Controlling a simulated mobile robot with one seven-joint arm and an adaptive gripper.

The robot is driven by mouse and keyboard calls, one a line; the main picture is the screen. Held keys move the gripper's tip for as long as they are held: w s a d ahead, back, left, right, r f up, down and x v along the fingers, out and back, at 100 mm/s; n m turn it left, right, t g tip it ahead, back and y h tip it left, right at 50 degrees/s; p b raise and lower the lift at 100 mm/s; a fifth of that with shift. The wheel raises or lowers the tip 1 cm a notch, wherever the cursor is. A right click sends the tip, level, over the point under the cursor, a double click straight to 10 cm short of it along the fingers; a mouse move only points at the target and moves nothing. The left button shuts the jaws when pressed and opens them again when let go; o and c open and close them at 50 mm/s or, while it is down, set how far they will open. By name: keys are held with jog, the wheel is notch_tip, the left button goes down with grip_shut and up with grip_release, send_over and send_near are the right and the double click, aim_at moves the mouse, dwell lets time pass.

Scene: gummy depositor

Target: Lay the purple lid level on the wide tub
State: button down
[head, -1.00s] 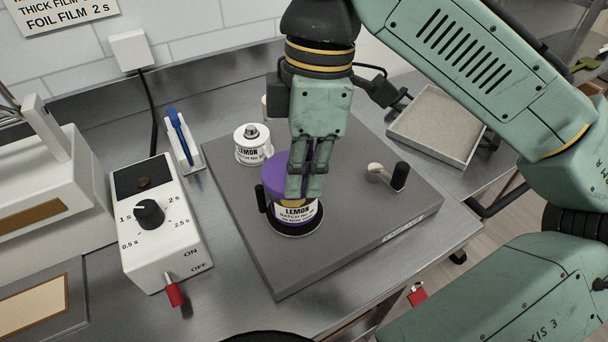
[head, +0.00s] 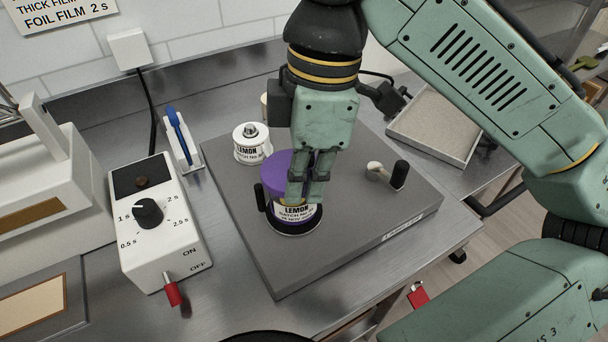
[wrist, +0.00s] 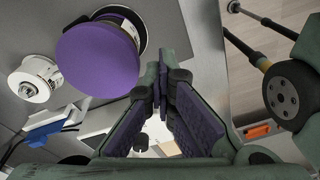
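The purple lid (head: 284,172) lies over the top of the wide LEMON tub (head: 297,212) and looks about level; its near right side is hidden by my fingers. In the wrist view the lid (wrist: 98,62) is a full purple disc with the white tub (wrist: 130,28) showing past its edge. I cannot tell whether it is seated all round. My gripper (head: 306,195) is at the lid's right front side.
The tub stands in a dark round holder on a grey plate (head: 350,235) with a black peg beside it. A smaller LEMON container (head: 252,145) stands behind left. A black knob (head: 398,175), a timer box (head: 160,225) and a shallow tray (head: 436,125) surround it. The plate's front is clear.

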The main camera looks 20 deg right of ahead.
jog(key=shift+s, duration=0.1)
dwell(0.3)
jog(key=shift+s+a+f+t, duration=0.1)
jog(key=shift+s+f+t, duration=0.1)
jog(key=shift+s+t, duration=0.15)
jog(key=shift+s, duration=0.1)
dwell(0.3)
jog(key=shift+s+f+t+b, duration=0.25)
jog(key=shift+s+t+b, duration=0.1)
jog(key=shift+s, duration=0.05)
jog(key=shift+a+f, duration=0.1)
jog(key=shift+f, duration=0.15)
dwell(0.4)
jog(key=shift+r+p, duration=0.35)
jog(key=shift+p, duration=0.1)
jog(key=shift+s, duration=0.1)
dwell(0.4)
